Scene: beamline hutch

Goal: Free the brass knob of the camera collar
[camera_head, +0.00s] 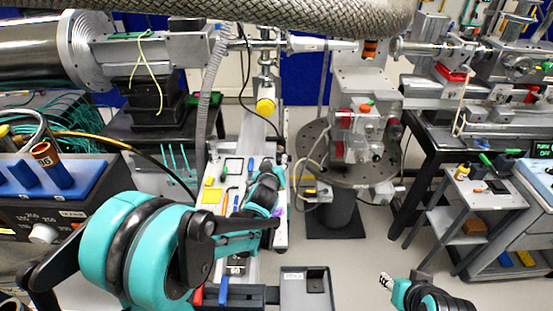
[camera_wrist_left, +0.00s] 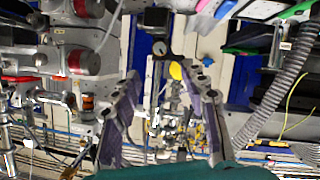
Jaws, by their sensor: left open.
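A yellow, round knob (camera_head: 265,106), the only brass-coloured knob I can pick out, sits on a post beneath the horizontal beam pipe in the head view. In the left wrist view the yellow knob (camera_wrist_left: 176,70) appears between my fingertips, farther off than they are. I cannot make out the collar around it. My left gripper (camera_head: 274,164) is open and empty, below the knob in the head view, over the long bench. Its two fingers (camera_wrist_left: 166,78) stand wide apart in the left wrist view. My right gripper (camera_head: 400,281) is low at the front right, and its opening is unclear.
A round table (camera_head: 375,176) with a metal assembly stands right of the bench (camera_head: 249,130). A grey flexible hose (camera_head: 212,80) hangs left of the knob. A thick braided hose (camera_head: 250,12) crosses the top. Open floor (camera_head: 375,258) lies at the front right.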

